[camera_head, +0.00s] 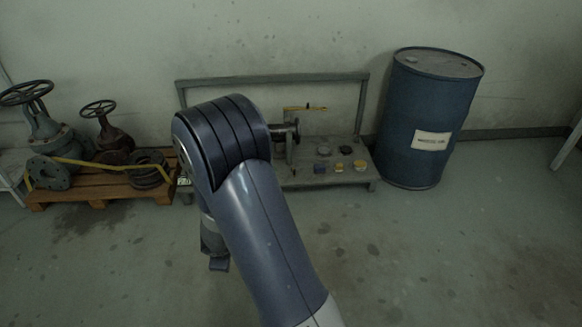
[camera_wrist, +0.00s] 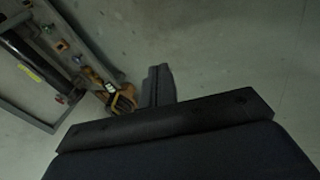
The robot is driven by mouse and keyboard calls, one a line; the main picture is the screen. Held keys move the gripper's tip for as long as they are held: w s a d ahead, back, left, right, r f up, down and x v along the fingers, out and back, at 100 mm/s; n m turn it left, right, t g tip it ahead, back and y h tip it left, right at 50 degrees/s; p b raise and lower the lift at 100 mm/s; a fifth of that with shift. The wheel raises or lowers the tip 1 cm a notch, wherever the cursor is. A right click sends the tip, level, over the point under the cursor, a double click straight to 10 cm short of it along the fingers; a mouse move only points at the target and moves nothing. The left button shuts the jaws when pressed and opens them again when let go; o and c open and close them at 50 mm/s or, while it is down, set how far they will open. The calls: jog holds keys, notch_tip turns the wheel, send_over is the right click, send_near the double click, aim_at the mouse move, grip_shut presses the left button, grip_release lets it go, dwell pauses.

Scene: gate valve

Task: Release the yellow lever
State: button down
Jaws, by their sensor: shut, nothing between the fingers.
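The yellow lever (camera_head: 305,108) shows in the head view as a thin, roughly level bar above the bench, beside a dark handwheel (camera_head: 285,131). My arm hides the left part of the bench and whatever is mounted there. My gripper (camera_head: 217,263) hangs low in front of the bench, to the left of and well below the lever in the picture, apart from it. In the wrist view its fingers (camera_wrist: 158,86) are together, with nothing seen between them. An orange-yellow object (camera_wrist: 123,98) lies left of the fingers in that view; I cannot tell what it is.
The grey bench (camera_head: 310,179) carries several small coloured parts. A blue drum (camera_head: 418,120) stands at its right. At the left, a wooden pallet (camera_head: 100,190) holds valves and flanges. The floor in front is clear.

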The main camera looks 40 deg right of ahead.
jog(key=s+a+f+n+g+y+p, duration=0.1)
jog(key=s+a+f+n+g+y, duration=0.1)
jog(key=f, duration=0.7)
jog(key=s+a+f+n+g+y+p, duration=0.2)
jog(key=s+a+f+n, duration=0.3)
jog(key=a+f, duration=0.3)
jog(key=shift+s+a+f+n+g+y, duration=0.25)
jog(key=shift+f+n+g+y, duration=0.3)
jog(key=shift+f+n, duration=0.25)
jog(key=shift+w, duration=0.1)
